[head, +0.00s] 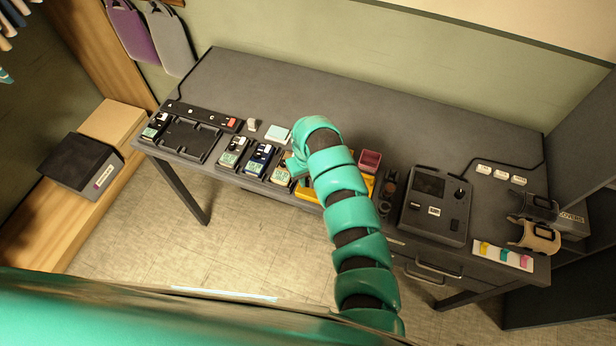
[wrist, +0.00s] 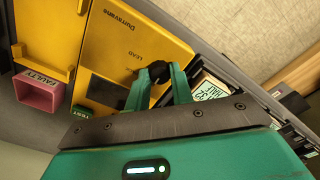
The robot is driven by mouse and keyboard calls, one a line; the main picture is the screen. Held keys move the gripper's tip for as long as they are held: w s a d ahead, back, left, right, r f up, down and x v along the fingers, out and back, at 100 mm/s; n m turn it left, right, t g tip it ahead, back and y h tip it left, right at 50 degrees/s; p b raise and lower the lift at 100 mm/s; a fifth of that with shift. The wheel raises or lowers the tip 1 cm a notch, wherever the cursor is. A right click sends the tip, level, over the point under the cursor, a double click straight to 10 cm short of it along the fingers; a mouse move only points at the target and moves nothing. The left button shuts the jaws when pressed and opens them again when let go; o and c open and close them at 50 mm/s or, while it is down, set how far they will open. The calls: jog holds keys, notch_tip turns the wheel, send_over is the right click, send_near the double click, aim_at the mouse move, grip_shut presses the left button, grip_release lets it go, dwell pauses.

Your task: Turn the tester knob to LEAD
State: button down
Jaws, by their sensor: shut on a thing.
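The yellow tester (head: 307,195) lies on the grey bench, mostly hidden by my arm in the head view. In the wrist view the tester (wrist: 125,45) shows its printed name, a dark window, a LEAD mark and a green TEST label. Its black knob (wrist: 158,69) sits near the edge, close to the LEAD mark. My gripper (wrist: 160,80) has its teal fingers closed on both sides of the knob. In the head view my gripper (head: 294,168) is over the tester's left part. Which way the knob points cannot be told.
A pink FAULTY bin (wrist: 38,92) adjoins the tester; it also shows in the head view (head: 370,160). Several small devices with displays (head: 258,158) stand left of the tester, near a black charging tray (head: 188,138). A dark boxy unit (head: 436,205) stands to the right.

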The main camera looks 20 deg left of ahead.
jog(key=shift+r+p, duration=0.1)
jog(key=shift+p, duration=0.2)
jog(key=m+p, duration=0.2)
jog(key=p, duration=0.1)
jog(key=shift+r+m, duration=0.25)
jog(key=shift+m, duration=0.15)
jog(key=shift+m+p, duration=0.8)
jog(key=shift+p, duration=0.35)
jog(key=m+p, duration=0.4)
jog(key=shift+m+p, duration=0.3)
jog(key=shift+p, duration=0.05)
jog(key=m+p, duration=0.2)
jog(key=shift+f+m, duration=0.1)
jog(key=shift+m, duration=0.3)
jog(key=m, duration=0.3)
jog(key=shift+f+p, duration=0.2)
jog(key=shift+p, duration=0.1)
jog(key=shift+m, duration=1.5)
